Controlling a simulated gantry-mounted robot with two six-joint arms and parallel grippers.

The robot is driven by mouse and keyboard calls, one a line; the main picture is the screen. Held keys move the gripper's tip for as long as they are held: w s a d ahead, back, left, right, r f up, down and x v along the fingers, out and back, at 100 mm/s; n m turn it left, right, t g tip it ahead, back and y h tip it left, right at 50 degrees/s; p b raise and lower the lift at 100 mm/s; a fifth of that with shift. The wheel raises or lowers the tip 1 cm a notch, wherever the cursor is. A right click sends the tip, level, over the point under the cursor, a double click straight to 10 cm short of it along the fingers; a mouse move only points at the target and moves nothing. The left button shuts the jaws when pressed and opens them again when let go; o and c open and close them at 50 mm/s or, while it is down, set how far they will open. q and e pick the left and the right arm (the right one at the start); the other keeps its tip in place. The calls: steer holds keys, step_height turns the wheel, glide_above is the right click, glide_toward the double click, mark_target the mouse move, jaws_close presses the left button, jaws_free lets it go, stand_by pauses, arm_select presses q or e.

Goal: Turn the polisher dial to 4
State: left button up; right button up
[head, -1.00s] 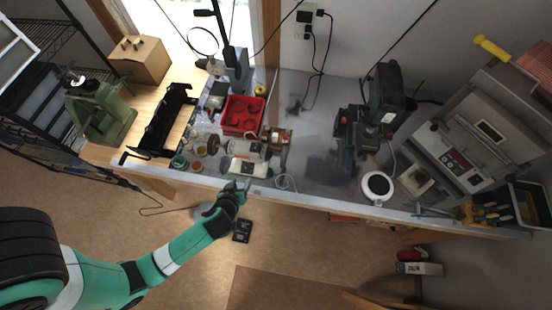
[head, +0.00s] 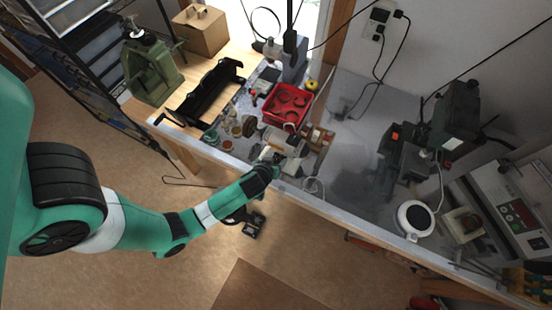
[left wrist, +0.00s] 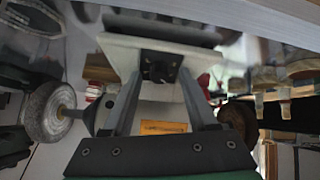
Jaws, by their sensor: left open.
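The polisher (head: 285,141) is a pale bench machine near the front edge of the workbench. In the left wrist view its pale body (left wrist: 210,60) fills the upper middle, with round wheels at both sides. Its small black dial (left wrist: 160,64) is on the face towards me. My left gripper (head: 277,159) is at the polisher's front, and its arm covers part of the front. In the left wrist view the two fingers are apart, one either side of the dial in the picture; I cannot tell whether they touch it. The dial's number marks are too small to read. My right gripper is not in view.
A red tray (head: 286,105) stands behind the polisher. A white round dish (head: 415,219) and a black machine (head: 453,120) stand further right.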

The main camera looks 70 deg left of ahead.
arm_select(q)
jaws_close()
stand_by(0.6)
